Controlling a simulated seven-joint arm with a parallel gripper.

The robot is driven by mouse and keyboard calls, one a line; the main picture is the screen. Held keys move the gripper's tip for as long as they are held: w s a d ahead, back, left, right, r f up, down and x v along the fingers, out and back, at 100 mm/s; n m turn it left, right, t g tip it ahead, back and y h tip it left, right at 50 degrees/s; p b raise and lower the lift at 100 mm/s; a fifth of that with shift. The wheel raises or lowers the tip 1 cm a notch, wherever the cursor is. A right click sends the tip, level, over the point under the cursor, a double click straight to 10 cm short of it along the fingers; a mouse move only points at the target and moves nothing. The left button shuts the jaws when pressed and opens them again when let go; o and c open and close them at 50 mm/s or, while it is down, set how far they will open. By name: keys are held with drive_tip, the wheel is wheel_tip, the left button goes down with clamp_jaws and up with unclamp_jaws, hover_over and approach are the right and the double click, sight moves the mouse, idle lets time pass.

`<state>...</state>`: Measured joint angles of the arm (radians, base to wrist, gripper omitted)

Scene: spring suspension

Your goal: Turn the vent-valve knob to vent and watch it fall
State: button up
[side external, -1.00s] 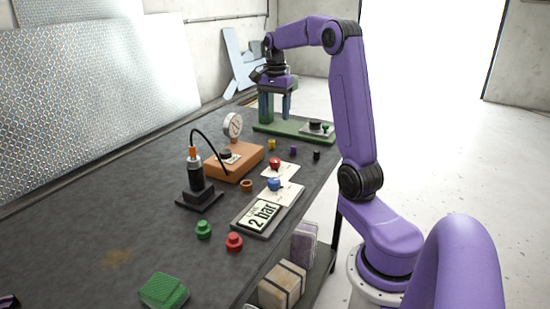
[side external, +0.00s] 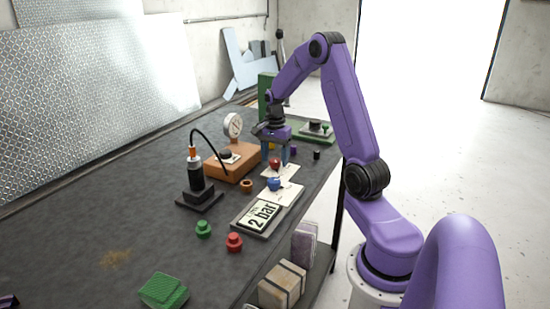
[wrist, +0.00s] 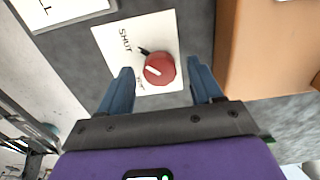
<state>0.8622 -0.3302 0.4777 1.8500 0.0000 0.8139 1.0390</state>
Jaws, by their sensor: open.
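The vent-valve knob (wrist: 159,69) is red with a white line on top. It sits on a cream plate (wrist: 110,45) marked "SHUT" beside a small black mark; a second word by the knob is partly hidden. It also shows in the side view (side external: 275,162). My gripper (wrist: 159,70) is open, with its two blue fingers on either side of the knob in the wrist view. In the side view my gripper (side external: 276,160) is low above the knob, fingers pointing down. I cannot tell whether the fingertips reach down beside the knob.
An orange block (side external: 240,164) with a dial gauge (side external: 233,126) stands close to the left of my gripper. A "2 bar" display (side external: 263,216) and a blue knob (side external: 274,184) are nearer the camera. A black post (side external: 195,172) carries a cable. A green stand (side external: 265,95) rises behind.

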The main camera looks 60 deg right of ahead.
drive_tip(key=shift+f, duration=0.25)
drive_tip(key=c, duration=1.1)
drive_tip(key=shift+o, duration=0.2)
